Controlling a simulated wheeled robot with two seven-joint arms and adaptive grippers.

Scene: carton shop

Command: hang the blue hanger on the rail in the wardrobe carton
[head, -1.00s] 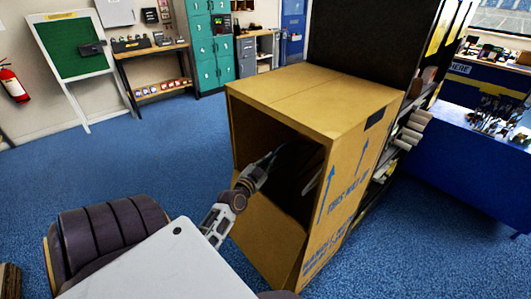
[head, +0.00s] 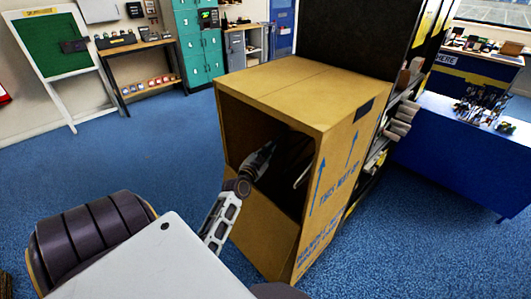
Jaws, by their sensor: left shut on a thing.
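The wardrobe carton (head: 300,88) stands upright in the middle of the head view, its front open and its inside dark. My left arm reaches through the opening, and my left gripper (head: 266,153) is inside the carton's upper part, shut. It holds the blue hanger, which I can hardly make out against the dark interior. The rail is not clearly visible under the carton's top. A pale curved shape (head: 303,174), perhaps another hanger, shows inside near the right wall. I cannot tell whether the blue hanger touches the rail. My right gripper is not in view.
A carton flap (head: 262,232) hangs low at the front below my left arm. A dark shelf unit (head: 365,40) stands behind the carton, and a blue counter (head: 460,150) is to the right. The blue floor (head: 110,160) at the left is clear.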

